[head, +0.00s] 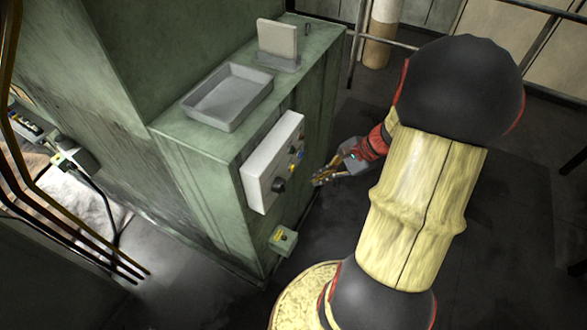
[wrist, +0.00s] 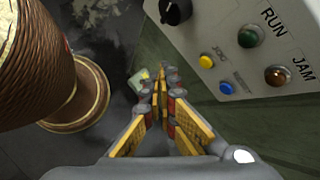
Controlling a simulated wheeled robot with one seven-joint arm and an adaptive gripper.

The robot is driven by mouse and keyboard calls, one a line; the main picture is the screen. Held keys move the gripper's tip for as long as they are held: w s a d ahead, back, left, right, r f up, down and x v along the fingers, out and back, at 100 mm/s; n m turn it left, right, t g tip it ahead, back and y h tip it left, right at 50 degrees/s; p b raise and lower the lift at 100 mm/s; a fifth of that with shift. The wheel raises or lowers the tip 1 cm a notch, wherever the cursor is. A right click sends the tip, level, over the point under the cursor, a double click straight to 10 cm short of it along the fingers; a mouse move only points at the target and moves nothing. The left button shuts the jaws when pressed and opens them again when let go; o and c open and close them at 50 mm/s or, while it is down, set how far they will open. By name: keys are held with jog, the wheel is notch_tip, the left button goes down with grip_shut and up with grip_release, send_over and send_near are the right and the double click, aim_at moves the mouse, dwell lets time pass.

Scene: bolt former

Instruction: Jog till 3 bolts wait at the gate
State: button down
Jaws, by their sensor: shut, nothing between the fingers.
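A pale control box (head: 272,163) is fixed to the side of the green machine. No bolts or gate can be made out.
An empty grey tray (head: 228,98) and an upright plate in a holder (head: 277,45) stand on the machine's top (head: 172,119). A small greenish box with a yellow face (head: 283,240) sits low on the machine. Pipes (head: 60,215) run at the left. Dark floor is open beside the machine.

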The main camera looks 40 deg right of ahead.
aim_at(292, 168)
jog(key=s+d+f+m+t, duration=0.1)
jog(key=d+f+m+t, duration=0.1)
jog(key=d+f+m, duration=0.1)
jog(key=shift+s+d+f+m, duration=0.3)
jog(key=shift+s+d+f, duration=0.15)
jog(key=shift+d, duration=0.2)
jog(key=w+a+b, duration=0.1)
jog(key=w+a, duration=0.2)
jog(key=w, duration=0.5)
jog(key=shift+w+a, duration=0.15)
jog(key=shift+a, duration=0.05)
jog(key=shift+w, duration=0.1)
dwell(1.1)
jog(key=shift+w+a, duration=0.15)
jog(key=shift+w, duration=0.1)
